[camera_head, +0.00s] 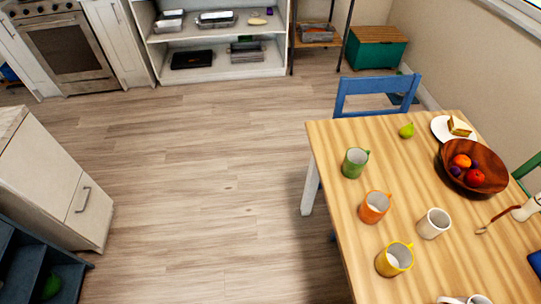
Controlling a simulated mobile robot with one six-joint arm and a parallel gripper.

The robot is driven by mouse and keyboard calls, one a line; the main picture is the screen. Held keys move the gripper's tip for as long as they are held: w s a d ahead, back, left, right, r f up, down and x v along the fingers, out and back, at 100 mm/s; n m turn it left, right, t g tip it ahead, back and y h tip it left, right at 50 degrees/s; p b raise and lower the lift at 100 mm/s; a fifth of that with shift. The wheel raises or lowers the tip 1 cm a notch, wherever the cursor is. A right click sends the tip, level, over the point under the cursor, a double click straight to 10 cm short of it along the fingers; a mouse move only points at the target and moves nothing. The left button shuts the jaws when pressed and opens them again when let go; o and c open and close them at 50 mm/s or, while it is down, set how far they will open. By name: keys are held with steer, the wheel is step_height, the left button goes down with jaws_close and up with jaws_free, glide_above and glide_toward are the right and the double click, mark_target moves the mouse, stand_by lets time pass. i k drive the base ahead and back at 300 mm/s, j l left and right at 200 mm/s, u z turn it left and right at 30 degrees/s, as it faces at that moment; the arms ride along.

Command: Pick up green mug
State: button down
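The green mug (355,162) stands upright near the left edge of the wooden table (345,205), toward its far end. Its handle points to the upper right in the picture. Its inside looks pale, and nothing touches it. My gripper is not in view.
An orange mug (375,207), a white mug (434,223) and a yellow mug (394,259) stand nearer on the table. A green pear (406,131), a plate (440,130) with cake and a fruit bowl (498,166) lie right. A blue chair (377,85) stands behind. The floor left is clear.

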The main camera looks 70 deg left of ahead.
mark_target(354, 161)
steer(key=u, duration=1.65)
steer(key=i+j+z, duration=0.45)
steer(key=i+j, duration=0.8)
steer(key=j, duration=0.1)
